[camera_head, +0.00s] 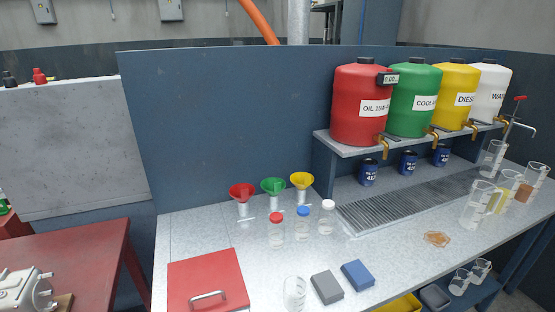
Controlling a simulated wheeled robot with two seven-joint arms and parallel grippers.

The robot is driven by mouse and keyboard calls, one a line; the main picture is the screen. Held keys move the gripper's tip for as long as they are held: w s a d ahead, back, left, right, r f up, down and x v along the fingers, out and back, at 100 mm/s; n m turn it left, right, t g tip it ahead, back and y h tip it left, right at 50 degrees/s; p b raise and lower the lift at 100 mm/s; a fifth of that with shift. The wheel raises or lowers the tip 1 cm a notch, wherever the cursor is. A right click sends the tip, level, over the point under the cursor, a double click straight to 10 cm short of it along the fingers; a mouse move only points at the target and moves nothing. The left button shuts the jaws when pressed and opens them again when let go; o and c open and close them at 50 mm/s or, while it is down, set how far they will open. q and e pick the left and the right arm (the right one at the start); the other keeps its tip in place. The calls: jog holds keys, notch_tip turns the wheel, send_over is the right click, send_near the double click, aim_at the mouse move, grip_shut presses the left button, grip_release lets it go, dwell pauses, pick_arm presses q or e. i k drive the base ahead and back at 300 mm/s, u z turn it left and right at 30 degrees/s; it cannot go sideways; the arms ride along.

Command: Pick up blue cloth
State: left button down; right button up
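A blue folded cloth (358,274), or a block-like pad of that look, lies flat near the front edge of the grey worktop (210,225). A similar grey piece (327,287) lies just to its left, with a narrow gap between them. Nothing covers the blue piece. Neither of my grippers shows in the head view.
A clear beaker (295,293) and a red lid with a handle (207,281) are left of the grey piece. Bottles with coloured caps (302,220) and funnels (273,187) stand behind. An orange-brown crumpled piece (437,239) and several beakers (477,204) are on the right.

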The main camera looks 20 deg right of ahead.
aim_at(356, 272)
jog(key=z, duration=1.45)
